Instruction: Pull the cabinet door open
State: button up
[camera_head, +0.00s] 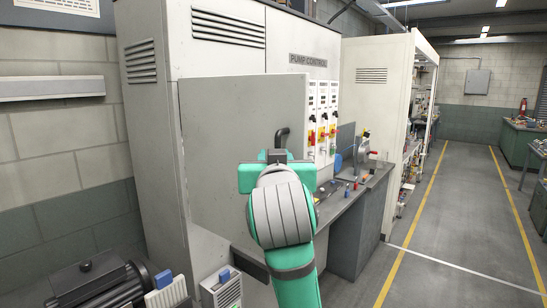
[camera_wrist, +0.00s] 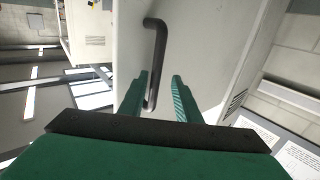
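The light grey cabinet door (camera_head: 235,140) stands out at an angle from the front of the tall cabinet (camera_head: 215,62), partly open, with its left edge at the cabinet. Its dark bar handle (camera_head: 283,133) is near the door's right edge. In the wrist view, the black handle (camera_wrist: 158,55) runs along the pale door (camera_wrist: 205,45). My green gripper (camera_head: 277,160) is at the handle in the head view. In the wrist view, my gripper (camera_wrist: 160,80) is open, with a gap between its fingers. The handle's lower end lies between them, closer to the left finger; contact is unclear.
A workbench (camera_head: 355,200) with small parts stands right of the door, below a panel of colored switches (camera_head: 322,125). A dark motor (camera_head: 98,285) is at the lower left. A white shelf unit (camera_head: 385,100) stands farther right. The aisle floor (camera_head: 465,205) is clear.

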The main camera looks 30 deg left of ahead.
jog(key=v, duration=1)
